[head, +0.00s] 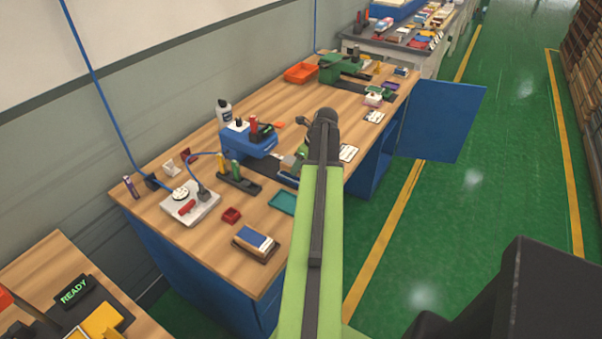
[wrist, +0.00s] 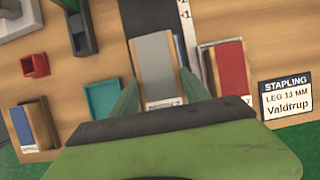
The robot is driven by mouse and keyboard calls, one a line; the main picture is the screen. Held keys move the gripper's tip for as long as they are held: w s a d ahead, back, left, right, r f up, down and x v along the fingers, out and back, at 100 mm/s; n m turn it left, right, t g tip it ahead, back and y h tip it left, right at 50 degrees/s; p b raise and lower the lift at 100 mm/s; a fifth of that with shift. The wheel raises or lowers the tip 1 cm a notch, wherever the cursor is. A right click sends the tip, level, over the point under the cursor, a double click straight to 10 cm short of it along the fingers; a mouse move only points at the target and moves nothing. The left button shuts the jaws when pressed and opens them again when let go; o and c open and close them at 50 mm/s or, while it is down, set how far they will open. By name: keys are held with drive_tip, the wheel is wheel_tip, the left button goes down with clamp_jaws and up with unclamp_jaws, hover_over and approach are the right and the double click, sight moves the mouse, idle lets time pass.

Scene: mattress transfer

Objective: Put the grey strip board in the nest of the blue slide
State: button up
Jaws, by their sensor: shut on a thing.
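The grey strip board (wrist: 154,58) is between the two green fingers of my gripper (wrist: 157,80) in the wrist view. A pale label shows at its near end. Its far end lies over or just above a dark rail (wrist: 148,16); I cannot tell if they touch. In the head view the grey board (head: 288,162) is small and partly hidden by my arm, beside a blue machine (head: 245,144) on the wooden bench. A small blue edge shows right of the board in the wrist view. I cannot make out the nest.
A wooden block with a blue strip (wrist: 38,124) lies left, one with a red strip (wrist: 226,70) right. A teal tray (wrist: 102,98), a red box (wrist: 35,65) and a stapling card (wrist: 287,98) lie around. A white power box (head: 190,204) stands left on the bench.

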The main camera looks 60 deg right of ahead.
drive_tip(key=shift+f+b, duration=0.55)
drive_tip(key=shift+f, duration=0.7)
drive_tip(key=o, duration=1.5)
drive_tip(key=shift+s+a, duration=0.1)
drive_tip(key=shift+s, duration=0.05)
drive_tip(key=shift+c, duration=0.2)
drive_tip(key=shift+r+p, duration=0.35)
drive_tip(key=p+v, duration=1.1)
drive_tip(key=shift+r, duration=0.45)
